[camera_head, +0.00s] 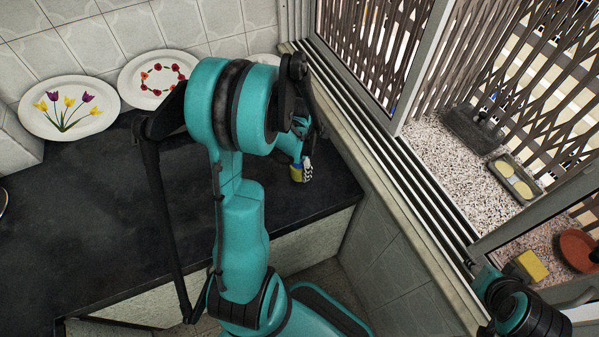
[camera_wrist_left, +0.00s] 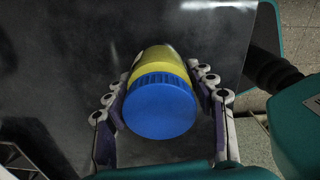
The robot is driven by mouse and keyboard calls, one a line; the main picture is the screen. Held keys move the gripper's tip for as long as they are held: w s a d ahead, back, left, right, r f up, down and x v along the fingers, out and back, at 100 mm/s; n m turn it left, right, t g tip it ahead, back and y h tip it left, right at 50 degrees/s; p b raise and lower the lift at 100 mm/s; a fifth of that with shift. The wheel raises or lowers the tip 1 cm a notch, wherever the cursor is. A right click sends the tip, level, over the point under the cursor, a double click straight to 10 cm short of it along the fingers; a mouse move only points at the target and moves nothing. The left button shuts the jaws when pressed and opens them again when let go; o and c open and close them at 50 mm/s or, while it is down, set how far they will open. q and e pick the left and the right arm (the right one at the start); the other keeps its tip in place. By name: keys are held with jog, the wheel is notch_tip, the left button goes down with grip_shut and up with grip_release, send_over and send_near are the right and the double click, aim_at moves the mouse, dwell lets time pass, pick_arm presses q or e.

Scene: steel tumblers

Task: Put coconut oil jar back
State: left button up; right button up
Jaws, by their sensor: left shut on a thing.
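The coconut oil jar has a yellow body and a blue lid. In the left wrist view the jar (camera_wrist_left: 162,100) sits between the two finger sets, its lid facing the camera. My left gripper (camera_wrist_left: 162,112) is shut on its sides. In the head view a small yellow part of the jar (camera_head: 296,174) shows at my left gripper (camera_head: 303,168), near the counter's right end. My arm hides much of it there. I cannot tell whether the jar touches the counter. Part of my right arm shows at the lower right, but its fingers do not.
The dark counter (camera_head: 90,220) is mostly bare. Decorated plates (camera_head: 68,107) (camera_head: 157,78) lean at the tiled wall. The window frame (camera_head: 400,170) runs along the right. Beyond it are a soap tray (camera_head: 515,178), a yellow sponge (camera_head: 531,265) and a reddish-brown dish (camera_head: 577,247).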

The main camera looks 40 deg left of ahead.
pick_arm(q)
notch_tip(320, 180, down, 3)
jog(key=shift+r+b, duration=0.2)
jog(key=shift+b, duration=0.15)
jog(key=shift+f, duration=0.1)
jog(key=o, duration=1.6)
jog(key=shift+o, duration=0.2)
